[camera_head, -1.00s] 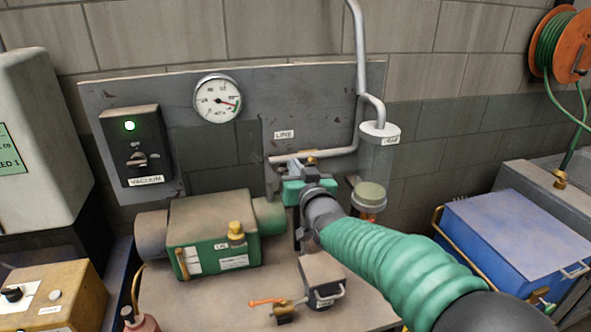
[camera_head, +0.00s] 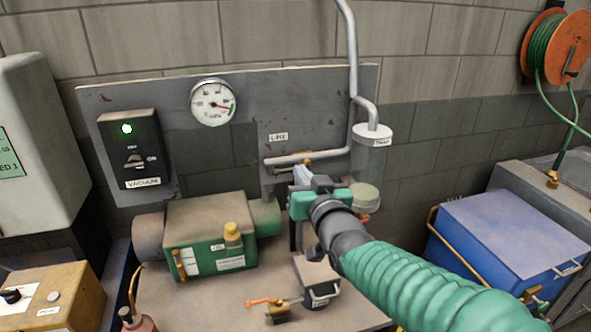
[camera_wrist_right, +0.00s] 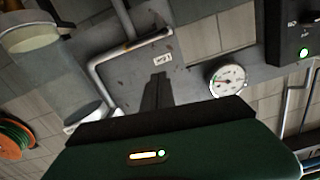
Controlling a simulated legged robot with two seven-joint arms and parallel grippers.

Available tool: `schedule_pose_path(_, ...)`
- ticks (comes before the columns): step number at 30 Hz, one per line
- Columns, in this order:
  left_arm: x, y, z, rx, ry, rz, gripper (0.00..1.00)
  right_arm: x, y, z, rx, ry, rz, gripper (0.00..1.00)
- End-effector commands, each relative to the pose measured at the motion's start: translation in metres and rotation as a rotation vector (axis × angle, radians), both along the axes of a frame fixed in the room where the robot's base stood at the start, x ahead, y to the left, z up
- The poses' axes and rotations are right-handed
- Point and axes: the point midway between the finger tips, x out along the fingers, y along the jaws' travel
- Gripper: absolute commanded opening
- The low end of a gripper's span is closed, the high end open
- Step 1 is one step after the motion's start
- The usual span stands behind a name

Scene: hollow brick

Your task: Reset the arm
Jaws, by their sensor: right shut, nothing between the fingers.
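My right arm (camera_head: 420,275), with a green ribbed sleeve, comes in from the lower right. Its gripper (camera_head: 303,176) is in front of the grey panel, just below the pipe marked LINE. The fingers are shut and look empty. In the right wrist view the dark fingers (camera_wrist_right: 155,91) lie together, pointing toward the panel and pipe. Whether the fingertips touch anything cannot be told. My left gripper is not in view.
A grey panel (camera_head: 230,150) carries a gauge (camera_head: 213,102) and a vacuum switch (camera_head: 135,148) with a green light. A green pump (camera_head: 210,235) and a small grey box (camera_head: 318,280) stand on the bench below. A blue chest (camera_head: 505,235) stands at right.

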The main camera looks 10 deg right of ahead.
Motion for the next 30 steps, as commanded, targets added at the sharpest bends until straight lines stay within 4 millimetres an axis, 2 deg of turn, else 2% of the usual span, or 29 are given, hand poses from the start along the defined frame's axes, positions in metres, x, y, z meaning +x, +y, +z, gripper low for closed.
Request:
schedule_pose_path(3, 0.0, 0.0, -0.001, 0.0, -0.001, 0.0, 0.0, -0.009, -0.001, -0.005, -0.003, 0.015, 0.0, 0.0)
schedule_pose_path(5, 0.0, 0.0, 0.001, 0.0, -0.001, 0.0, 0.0, -0.013, -0.002, -0.021, -0.01, 0.064, 0.0, 0.0)
schedule_pose_path(8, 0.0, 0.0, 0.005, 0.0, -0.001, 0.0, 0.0, -0.028, -0.006, -0.078, -0.033, 0.237, 0.001, 0.0)
schedule_pose_path(9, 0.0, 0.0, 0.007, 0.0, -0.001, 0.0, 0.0, -0.039, -0.009, -0.109, -0.044, 0.333, 0.002, 0.0)
schedule_pose_path(11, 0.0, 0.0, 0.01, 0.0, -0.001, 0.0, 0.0, -0.064, -0.013, -0.158, -0.063, 0.494, 0.006, 0.0)
schedule_pose_path(12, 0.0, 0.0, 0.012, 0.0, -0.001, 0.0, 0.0, -0.085, -0.015, -0.19, -0.075, 0.603, 0.01, 0.0)
schedule_pose_path(14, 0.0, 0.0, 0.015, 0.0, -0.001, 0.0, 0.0, -0.12, -0.02, -0.232, -0.091, 0.763, 0.016, 0.0)
schedule_pose_path(15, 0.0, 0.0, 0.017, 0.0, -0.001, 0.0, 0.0, -0.146, -0.023, -0.256, -0.099, 0.865, 0.019, 0.0)
schedule_pose_path(18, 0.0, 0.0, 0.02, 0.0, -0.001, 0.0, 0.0, -0.206, -0.028, -0.3, -0.116, 1.082, 0.032, 0.0)
schedule_pose_path(21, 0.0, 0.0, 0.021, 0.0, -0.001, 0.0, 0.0, -0.249, -0.031, -0.322, -0.125, 1.223, 0.042, 0.0)
schedule_pose_path(23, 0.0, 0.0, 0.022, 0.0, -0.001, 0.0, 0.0, -0.262, -0.032, -0.328, -0.128, 1.268, 0.046, 0.0)
schedule_pose_path(25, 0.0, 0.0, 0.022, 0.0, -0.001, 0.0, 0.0, -0.269, -0.032, -0.332, -0.129, 1.291, 0.047, 0.0)
schedule_pose_path(30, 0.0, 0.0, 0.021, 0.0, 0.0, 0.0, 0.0, -0.269, -0.032, -0.332, -0.129, 1.292, 0.049, 0.0)
